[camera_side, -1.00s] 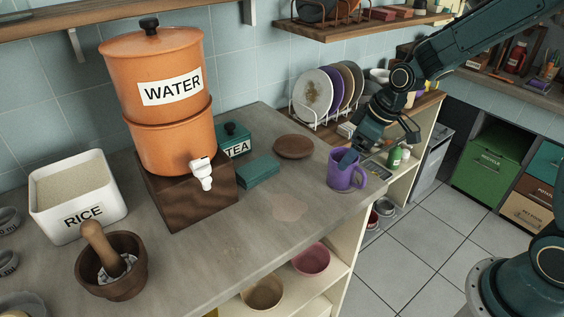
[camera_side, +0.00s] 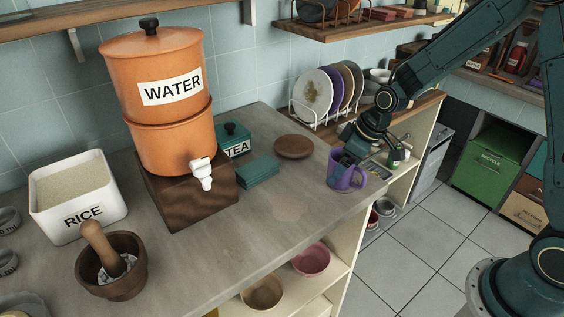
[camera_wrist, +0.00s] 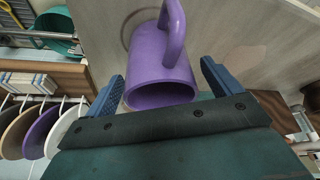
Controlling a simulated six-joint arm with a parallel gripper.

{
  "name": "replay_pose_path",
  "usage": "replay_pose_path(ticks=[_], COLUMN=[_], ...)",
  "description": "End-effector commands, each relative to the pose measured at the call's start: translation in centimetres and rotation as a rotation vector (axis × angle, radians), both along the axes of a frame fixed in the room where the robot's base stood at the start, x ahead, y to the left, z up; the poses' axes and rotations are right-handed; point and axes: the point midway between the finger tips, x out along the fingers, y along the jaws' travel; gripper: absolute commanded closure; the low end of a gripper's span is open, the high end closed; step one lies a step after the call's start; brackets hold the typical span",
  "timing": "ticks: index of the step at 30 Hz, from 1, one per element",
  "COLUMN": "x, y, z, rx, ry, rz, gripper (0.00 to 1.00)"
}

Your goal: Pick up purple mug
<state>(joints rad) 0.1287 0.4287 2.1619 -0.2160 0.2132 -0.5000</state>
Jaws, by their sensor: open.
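The purple mug (camera_side: 344,177) stands upright near the counter's right edge in the side view, its handle toward the right. My gripper (camera_side: 349,157) is at the mug's rim and covers part of its top. In the wrist view the mug (camera_wrist: 163,62) lies between my two open fingers, with its mouth toward me and its handle pointing up in the picture. My gripper (camera_wrist: 162,85) has one blue finger on each side of the mug, and a gap shows at both sides. I cannot tell whether anything is inside the mug.
A brown wooden disc (camera_side: 293,147) and a teal tea box (camera_side: 235,140) sit left of the mug. The orange water dispenser (camera_side: 165,100) stands farther left. A dish rack with plates (camera_side: 312,93) stands behind. The counter in front (camera_side: 245,225) is clear.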

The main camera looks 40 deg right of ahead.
Motion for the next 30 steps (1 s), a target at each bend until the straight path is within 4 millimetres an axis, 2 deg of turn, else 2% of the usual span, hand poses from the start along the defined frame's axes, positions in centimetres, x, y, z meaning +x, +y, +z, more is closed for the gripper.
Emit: replay_pose_path(ticks=[11, 18, 20, 30], x=[0.0, -0.01, -0.01, 0.05], y=[0.0, 0.0, 0.0, 0.0], z=[0.03, 0.04, 0.04, 0.14], rx=[0.0, 0.0, 0.0, 0.0], ry=[0.0, 0.0, 0.0, -0.002], rz=[0.0, 0.0, 0.0, 0.0], gripper=[0.12, 0.59, 0.7, 0.7])
